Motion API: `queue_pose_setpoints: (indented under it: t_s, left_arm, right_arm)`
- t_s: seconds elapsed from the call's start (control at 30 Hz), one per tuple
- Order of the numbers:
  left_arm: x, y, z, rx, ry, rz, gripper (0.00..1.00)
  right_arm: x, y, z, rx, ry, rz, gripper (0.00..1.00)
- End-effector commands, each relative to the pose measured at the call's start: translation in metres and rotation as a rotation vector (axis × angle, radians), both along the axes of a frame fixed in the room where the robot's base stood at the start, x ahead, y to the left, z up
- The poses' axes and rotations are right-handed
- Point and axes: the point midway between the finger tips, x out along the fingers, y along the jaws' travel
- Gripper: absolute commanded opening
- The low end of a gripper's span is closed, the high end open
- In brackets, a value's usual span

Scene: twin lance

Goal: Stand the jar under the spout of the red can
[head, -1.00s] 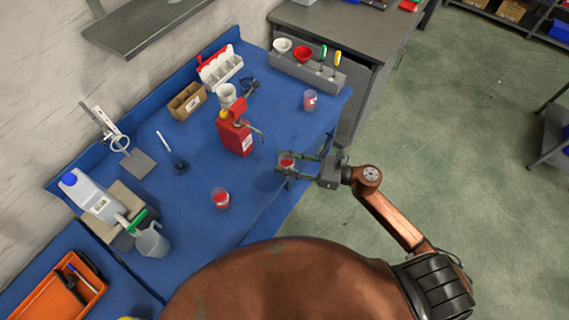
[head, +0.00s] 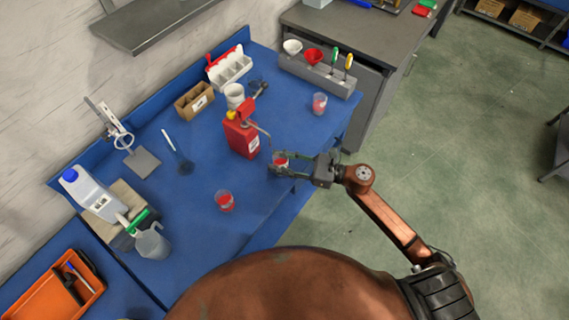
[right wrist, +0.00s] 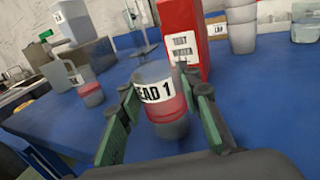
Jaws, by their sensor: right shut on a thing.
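The red can (head: 241,139) stands upright on the blue bench, and its spout (head: 264,131) reaches out to the right. My right gripper (head: 281,164) is shut on a jar (right wrist: 160,98) with a red band and a label ending "EAD 1". The held jar also shows in the head view (head: 281,161), just in front of and below the spout end. I cannot tell whether its base touches the bench. In the right wrist view the red can (right wrist: 182,40) is right behind the jar. My left gripper is not in view.
Another red-banded jar (head: 225,201) stands left of the gripper, and one (head: 319,103) stands at the far right. A cardboard box (head: 194,101) stands behind the can. Bare bench (head: 290,115) lies beyond the spout.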

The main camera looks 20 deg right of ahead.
Motion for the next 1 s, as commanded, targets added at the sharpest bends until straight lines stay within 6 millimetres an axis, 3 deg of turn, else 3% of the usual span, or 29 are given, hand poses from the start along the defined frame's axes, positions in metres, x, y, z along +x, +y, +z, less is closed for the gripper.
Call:
queue_pose_setpoints:
  t_s: [0.4,0.93,0.97,1.0]
  left_arm:
    - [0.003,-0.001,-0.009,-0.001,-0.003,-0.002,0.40]
    - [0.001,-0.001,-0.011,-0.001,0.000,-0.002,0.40]
    - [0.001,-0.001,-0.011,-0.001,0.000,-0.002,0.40]
    - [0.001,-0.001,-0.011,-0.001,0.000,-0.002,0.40]
  right_arm:
    - [0.023,0.019,-0.002,0.000,-0.001,0.001,0.15]
    - [0.029,0.024,-0.002,0.000,-0.001,0.001,0.15]
    - [0.029,0.024,-0.002,0.000,-0.001,0.001,0.33]
    - [0.029,0.024,-0.002,0.000,-0.001,0.001,0.35]
